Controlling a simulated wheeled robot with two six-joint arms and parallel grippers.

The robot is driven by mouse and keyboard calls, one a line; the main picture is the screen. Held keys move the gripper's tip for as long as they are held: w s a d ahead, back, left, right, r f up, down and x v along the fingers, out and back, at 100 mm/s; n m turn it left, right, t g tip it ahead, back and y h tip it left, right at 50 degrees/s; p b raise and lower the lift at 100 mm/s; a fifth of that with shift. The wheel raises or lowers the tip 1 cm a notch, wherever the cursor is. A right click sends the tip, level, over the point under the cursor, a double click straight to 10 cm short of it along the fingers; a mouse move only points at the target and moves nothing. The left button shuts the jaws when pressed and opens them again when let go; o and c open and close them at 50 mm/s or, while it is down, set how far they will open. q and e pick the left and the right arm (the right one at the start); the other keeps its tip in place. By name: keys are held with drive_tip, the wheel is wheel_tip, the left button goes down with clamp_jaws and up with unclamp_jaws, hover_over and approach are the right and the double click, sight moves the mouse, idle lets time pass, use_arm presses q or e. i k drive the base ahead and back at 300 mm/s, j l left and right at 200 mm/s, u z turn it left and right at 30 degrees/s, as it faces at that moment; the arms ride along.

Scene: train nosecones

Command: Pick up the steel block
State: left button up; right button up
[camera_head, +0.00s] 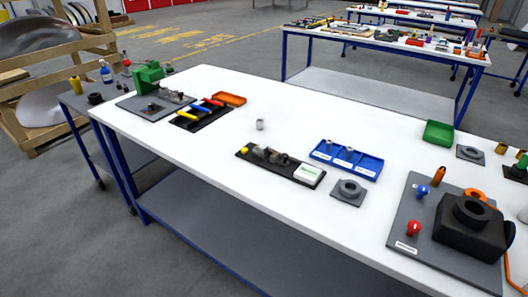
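No piece in view is clearly marked as the steel block. Small grey metal pieces (270,156) sit on a black tray (290,172) near the middle of the white workbench. They are too small for me to tell their exact shapes. A small grey cylinder-like piece (260,124) stands alone on the bench behind that tray. Neither of my grippers shows in the head view.
A blue divided tray (371,172) and a grey plate with a ring (348,190) lie right of the black tray. A large black fixture (470,235) stands at the right. A green vise (148,77) is at the far left. The bench's middle back is clear.

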sight(263, 150)
drive_tip(key=j+z, duration=0.1)
drive_tip(key=z, duration=0.65)
drive_tip(key=j+z, duration=0.35)
drive_tip(key=j, duration=0.15)
drive_tip(key=j+z, duration=0.3)
drive_tip(key=j, duration=0.2)
drive_tip(key=k+j+z, duration=0.15)
drive_tip(key=j+z, duration=0.2)
drive_tip(key=k+j+z, duration=0.15)
drive_tip(key=j+z, duration=0.2)
drive_tip(key=j, duration=0.25)
